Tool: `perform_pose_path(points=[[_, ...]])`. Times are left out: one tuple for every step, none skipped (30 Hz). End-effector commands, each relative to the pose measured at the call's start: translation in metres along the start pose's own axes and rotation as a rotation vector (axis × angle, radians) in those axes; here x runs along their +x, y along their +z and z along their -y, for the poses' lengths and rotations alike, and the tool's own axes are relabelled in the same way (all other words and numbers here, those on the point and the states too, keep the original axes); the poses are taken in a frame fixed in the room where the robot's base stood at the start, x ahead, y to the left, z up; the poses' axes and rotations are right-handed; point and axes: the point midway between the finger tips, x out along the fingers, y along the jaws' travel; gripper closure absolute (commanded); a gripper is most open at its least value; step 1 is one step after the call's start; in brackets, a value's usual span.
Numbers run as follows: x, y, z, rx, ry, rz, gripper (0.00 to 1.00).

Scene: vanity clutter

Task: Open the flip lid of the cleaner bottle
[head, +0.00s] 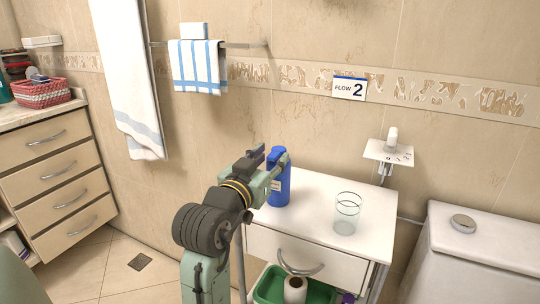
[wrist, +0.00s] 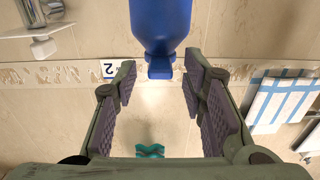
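The cleaner bottle (head: 280,187) is blue and stands upright on the left part of the white cabinet top. In the wrist view, which is upside down, the bottle (wrist: 160,22) hangs in from the top edge, with its narrow blue flip lid (wrist: 160,68) pointing down. The lid looks closed, though its seam is too small to make out. My gripper (head: 266,163) is open beside the bottle's top. In the wrist view my gripper (wrist: 161,77) has its two padded fingers spread wide, one on each side of the lid, with gaps between. It holds nothing.
A clear glass (head: 346,213) stands right of the bottle on the cabinet top (head: 318,195). A small white wall shelf (head: 389,153) is behind it. A striped towel (head: 197,67) hangs on a rail at the back. A toilet tank (head: 480,240) is at right.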

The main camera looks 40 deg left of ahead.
Motion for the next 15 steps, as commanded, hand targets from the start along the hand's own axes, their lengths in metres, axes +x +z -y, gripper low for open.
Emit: perform_pose_path(points=[[0.0023, -0.0001, -0.0001, 0.0, 0.0, 0.001, 0.62], [0.003, 0.0001, -0.0001, 0.0, 0.0, 0.001, 0.62], [0.0036, 0.0003, 0.0, 0.0, 0.0, 0.001, 0.62], [0.0038, 0.0003, 0.0001, 0.0, 0.0, 0.001, 0.62], [0.0038, 0.0004, 0.0001, 0.0, 0.0, 0.001, 0.62], [0.0037, 0.0004, 0.0002, 0.0, 0.0, 0.0, 0.62], [0.0037, 0.0004, 0.0002, 0.0, 0.0, 0.0, 0.62], [0.0036, 0.0004, 0.0002, 0.0, 0.0, 0.0, 0.62], [0.0036, 0.0004, 0.0002, 0.0, -0.001, 0.0, 0.62], [0.0035, 0.0003, 0.0002, 0.0, -0.001, 0.0, 0.63], [0.0035, 0.0003, 0.0002, 0.0, -0.001, 0.0, 0.65], [0.0034, 0.0003, 0.0002, 0.0, -0.001, 0.0, 0.68], [0.0034, 0.0003, 0.0002, 0.0, -0.001, 0.0, 0.7], [0.0034, 0.0002, 0.0002, 0.0, -0.001, 0.0, 0.72], [0.0033, 0.0002, 0.0003, 0.0, -0.001, 0.0, 0.74]])
